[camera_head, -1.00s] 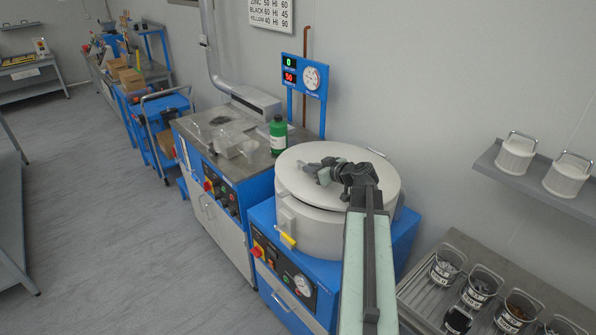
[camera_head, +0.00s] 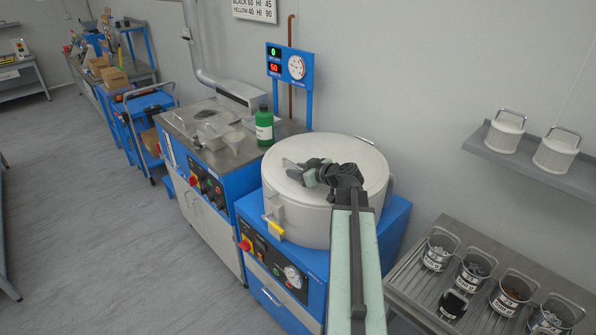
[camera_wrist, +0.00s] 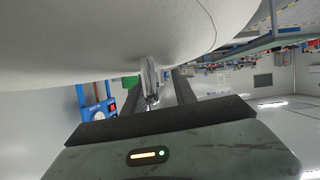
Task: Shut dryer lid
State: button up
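The dryer (camera_head: 300,222) is a round, light grey drum on a blue cabinet, right of centre in the head view. Its pale lid (camera_head: 350,158) lies flat on the drum, with no clear gap at the visible front rim. A yellow-tipped latch (camera_head: 274,228) is on the drum's front left. My gripper (camera_head: 293,170) is over the lid's top, close to or touching it; I cannot tell which. In the wrist view the lid's pale surface (camera_wrist: 90,40) fills the top. My fingers (camera_wrist: 153,90) look apart there, with a narrow grey metal part showing between them.
A steel-topped bench (camera_head: 205,125) with a green bottle (camera_head: 264,126) stands left of the dryer. A blue gauge post (camera_head: 289,64) rises behind. A rack (camera_head: 405,275) with several labelled buckets stands at right, below a shelf (camera_head: 545,168) with two white baskets. The floor at left is clear.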

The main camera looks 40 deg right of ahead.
jog(key=shift+s+d+r, duration=0.1)
jog(key=shift+r, duration=0.05)
jog(key=shift+s+r, duration=0.15)
jog(key=shift+s, duration=0.1)
jog(key=p+v, duration=0.3)
jog(key=v, duration=0.4)
jog(key=shift+s, duration=0.15)
